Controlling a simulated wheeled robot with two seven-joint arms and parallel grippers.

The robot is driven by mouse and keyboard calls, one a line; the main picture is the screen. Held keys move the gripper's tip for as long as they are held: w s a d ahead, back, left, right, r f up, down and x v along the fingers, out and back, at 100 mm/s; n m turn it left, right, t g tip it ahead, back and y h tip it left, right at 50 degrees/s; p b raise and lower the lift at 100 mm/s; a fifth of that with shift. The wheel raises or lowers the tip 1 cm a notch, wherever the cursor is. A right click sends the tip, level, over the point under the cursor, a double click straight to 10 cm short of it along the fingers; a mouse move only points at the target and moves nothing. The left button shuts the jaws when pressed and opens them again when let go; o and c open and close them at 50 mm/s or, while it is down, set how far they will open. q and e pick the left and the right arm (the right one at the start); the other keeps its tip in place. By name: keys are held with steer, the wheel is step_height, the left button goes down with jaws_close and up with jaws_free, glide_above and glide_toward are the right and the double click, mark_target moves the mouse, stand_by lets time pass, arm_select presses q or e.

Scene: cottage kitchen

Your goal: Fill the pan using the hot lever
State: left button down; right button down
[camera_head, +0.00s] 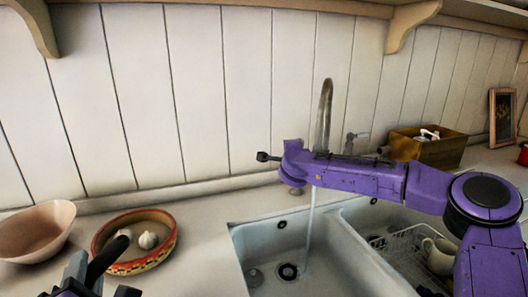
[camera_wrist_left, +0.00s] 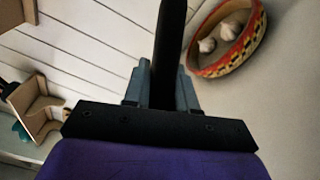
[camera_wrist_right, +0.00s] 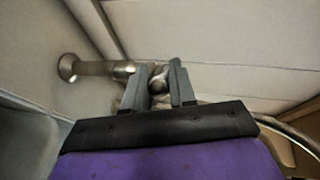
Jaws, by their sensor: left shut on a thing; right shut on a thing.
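My left gripper (camera_head: 90,268) is at the bottom left of the head view. It is shut on a black handle (camera_head: 108,257), which also shows between the fingers in the left wrist view (camera_wrist_left: 170,45); the pan body is out of view. My right arm reaches across to the tap (camera_head: 325,105). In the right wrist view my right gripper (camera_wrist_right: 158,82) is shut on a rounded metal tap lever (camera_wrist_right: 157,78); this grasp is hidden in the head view. A thin stream of water (camera_head: 309,225) falls into the left sink basin (camera_head: 250,240).
A patterned bowl (camera_head: 165,252) with garlic and a plain pinkish bowl (camera_head: 35,232) stand left of the sink. A dish rack (camera_head: 398,250) with a cream mug (camera_head: 438,256) is in the right basin. A brass-coloured box (camera_head: 440,152) stands behind.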

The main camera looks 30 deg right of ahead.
steer(key=shift+r, duration=0.1)
steer(key=c, duration=1)
jaws_free()
steer(key=shift+d, duration=0.1)
steer(key=shift+o, duration=0.2)
